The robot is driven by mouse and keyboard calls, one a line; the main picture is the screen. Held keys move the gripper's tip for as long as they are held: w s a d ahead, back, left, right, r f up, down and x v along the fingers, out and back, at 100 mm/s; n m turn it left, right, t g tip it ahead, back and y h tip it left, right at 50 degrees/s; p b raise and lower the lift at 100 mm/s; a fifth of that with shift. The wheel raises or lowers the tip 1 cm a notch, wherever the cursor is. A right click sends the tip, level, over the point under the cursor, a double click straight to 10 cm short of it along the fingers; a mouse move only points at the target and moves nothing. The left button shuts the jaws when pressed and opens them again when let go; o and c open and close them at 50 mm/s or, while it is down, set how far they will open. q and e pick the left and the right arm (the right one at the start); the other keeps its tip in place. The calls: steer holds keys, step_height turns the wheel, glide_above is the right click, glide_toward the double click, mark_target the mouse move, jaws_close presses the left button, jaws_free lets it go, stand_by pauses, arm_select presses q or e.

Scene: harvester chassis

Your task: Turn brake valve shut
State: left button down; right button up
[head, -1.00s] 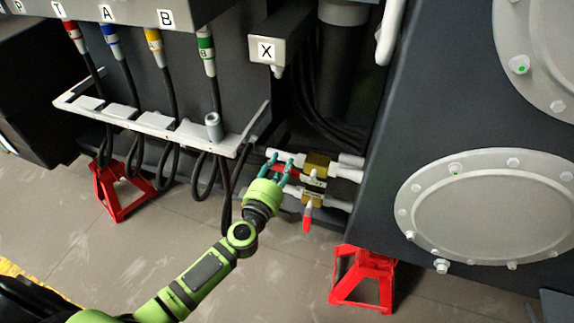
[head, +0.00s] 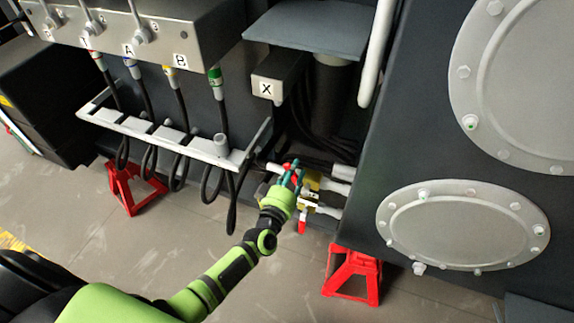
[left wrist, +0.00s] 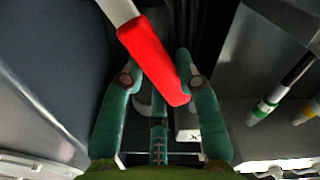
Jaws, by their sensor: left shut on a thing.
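My left gripper (head: 293,176) is at the pair of pipe valves low on the chassis. In the left wrist view the gripper (left wrist: 158,80) is shut on a red valve handle (left wrist: 155,65), which lies slantwise between its teal fingers. The handle also shows in the head view (head: 291,169), partly hidden by the fingers. The brass upper valve body (head: 313,180) is partly covered by the gripper. A second red handle (head: 302,222) hangs down from the lower valve, just below the gripper. My right gripper is not in view.
A grey hose bracket (head: 150,131) with hanging black hoses stands left of the valves. A box marked X (head: 268,88) is above. A dark panel with a round cover (head: 465,225) and a red stand (head: 352,275) are to the right. The floor is open.

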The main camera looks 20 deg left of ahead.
mark_target(307, 194)
arm_select(q)
steer(key=d+m, duration=0.1)
steer(key=d+r+m+p, duration=0.1)
steer(key=shift+m+p, duration=0.3)
steer(key=shift+m, duration=0.1)
steer(key=shift+d+m+p, duration=0.6)
steer(key=shift+d+m, duration=0.6)
steer(key=shift+m, duration=0.5)
steer(key=c, duration=0.9)
jaws_free()
steer(key=shift+o, duration=0.2)
steer(key=shift+d, duration=0.1)
steer(key=shift+s+f, duration=0.1)
steer(key=shift+s, duration=0.2)
steer(key=s, duration=1.1)
steer(key=shift+s+a, duration=0.25)
